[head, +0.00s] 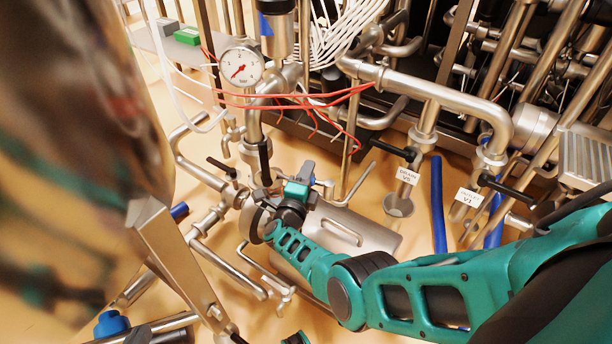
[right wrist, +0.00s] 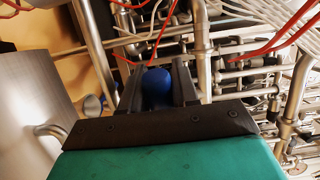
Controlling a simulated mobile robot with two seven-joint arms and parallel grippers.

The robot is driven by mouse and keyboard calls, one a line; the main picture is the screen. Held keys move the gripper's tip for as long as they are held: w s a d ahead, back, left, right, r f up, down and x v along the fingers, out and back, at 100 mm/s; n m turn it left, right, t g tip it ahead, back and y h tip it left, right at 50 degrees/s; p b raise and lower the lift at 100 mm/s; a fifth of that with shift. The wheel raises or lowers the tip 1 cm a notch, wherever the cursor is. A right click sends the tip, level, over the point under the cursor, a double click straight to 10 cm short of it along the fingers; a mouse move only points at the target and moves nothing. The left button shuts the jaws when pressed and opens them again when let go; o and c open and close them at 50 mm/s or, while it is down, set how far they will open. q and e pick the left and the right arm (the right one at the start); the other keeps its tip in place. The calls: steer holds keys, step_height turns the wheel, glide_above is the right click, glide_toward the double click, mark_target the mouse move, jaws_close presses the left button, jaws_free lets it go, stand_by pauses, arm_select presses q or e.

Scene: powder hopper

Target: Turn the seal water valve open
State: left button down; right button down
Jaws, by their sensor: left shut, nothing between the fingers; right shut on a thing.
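A rounded blue knob (right wrist: 157,88) sits between the two dark fingers of my right gripper (right wrist: 158,92) in the right wrist view, and the gripper is shut on it. I cannot read a label marking it as the seal water valve. In the head view my right gripper (head: 306,172) is among the pipes above a steel cylinder, and it hides most of the knob and its stem. Whether the valve is open or closed cannot be told. My left gripper is not clearly in view.
A pressure gauge (head: 241,66) stands behind on a pipe, with red wires beside it. Black-handled valves carry tags, one reading DRAIN (head: 408,176). A steel cylinder (head: 345,238) lies below my right gripper. A large blurred shiny body (head: 75,130) blocks the left side.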

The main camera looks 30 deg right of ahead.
steer(key=shift+d+r+m+g+h, duration=0.1)
steer(key=shift+d+m+g+h, duration=0.2)
steer(key=shift+g, duration=0.1)
steer(key=c, duration=0.9)
jaws_free()
steer(key=shift+a, duration=0.1)
steer(key=shift+c, duration=0.2)
steer(key=shift+a, duration=0.15)
